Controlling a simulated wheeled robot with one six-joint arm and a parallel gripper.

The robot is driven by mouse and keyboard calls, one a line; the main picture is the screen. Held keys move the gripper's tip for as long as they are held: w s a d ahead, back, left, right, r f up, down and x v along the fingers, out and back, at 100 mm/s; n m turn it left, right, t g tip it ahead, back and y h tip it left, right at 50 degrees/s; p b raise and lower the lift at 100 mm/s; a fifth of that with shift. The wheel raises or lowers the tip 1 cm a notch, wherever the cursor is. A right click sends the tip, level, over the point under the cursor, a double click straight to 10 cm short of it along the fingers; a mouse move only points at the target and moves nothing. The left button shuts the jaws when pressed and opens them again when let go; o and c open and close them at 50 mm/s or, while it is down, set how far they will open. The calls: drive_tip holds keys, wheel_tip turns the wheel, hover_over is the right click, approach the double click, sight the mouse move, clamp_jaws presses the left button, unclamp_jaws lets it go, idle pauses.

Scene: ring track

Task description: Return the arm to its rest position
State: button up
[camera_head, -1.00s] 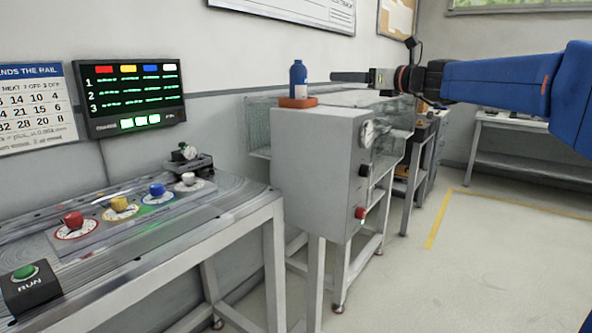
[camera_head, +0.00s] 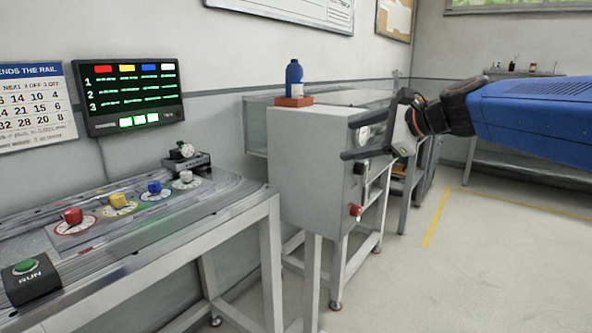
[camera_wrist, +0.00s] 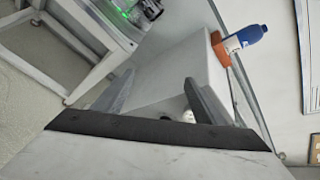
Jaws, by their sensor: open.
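My gripper (camera_head: 352,138) is in the head view, to the right of centre, in front of the right part of the grey cabinet (camera_head: 300,165). Its two dark fingers point left and stand apart, with nothing between them. My blue arm reaches in from the right edge. In the wrist view the fingers of my gripper (camera_wrist: 160,97) are also spread and empty, with the grey cabinet (camera_wrist: 172,72) beyond them. My gripper hides part of the cabinet's gauge in the head view.
A blue bottle (camera_head: 294,74) stands on an orange block (camera_head: 294,101) on the cabinet. A bench (camera_head: 215,213) with coloured knobs and a green RUN button (camera_head: 26,267) is at left. A lit screen (camera_head: 130,95) hangs above it. Floor at right is clear.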

drive_tip(key=s+d+f+n+g+h, duration=0.1)
drive_tip(key=s+d+f+n+h, duration=0.2)
drive_tip(key=s+f, duration=0.7)
drive_tip(key=s+d+f+n+g+h, duration=0.2)
drive_tip(key=s+d+f+n, duration=0.4)
drive_tip(key=s+f+n, duration=0.3)
drive_tip(key=s+d+f+n+g+h, duration=0.1)
drive_tip(key=s+d+f+n+h, duration=0.3)
drive_tip(key=s+f, duration=0.7)
drive_tip(key=shift+s+d+f+n+g, duration=0.25)
drive_tip(key=shift+s+d+n, duration=0.25)
drive_tip(key=shift+d+n, duration=0.4)
drive_tip(key=shift+a+r, duration=0.1)
drive_tip(key=shift+c, duration=0.3)
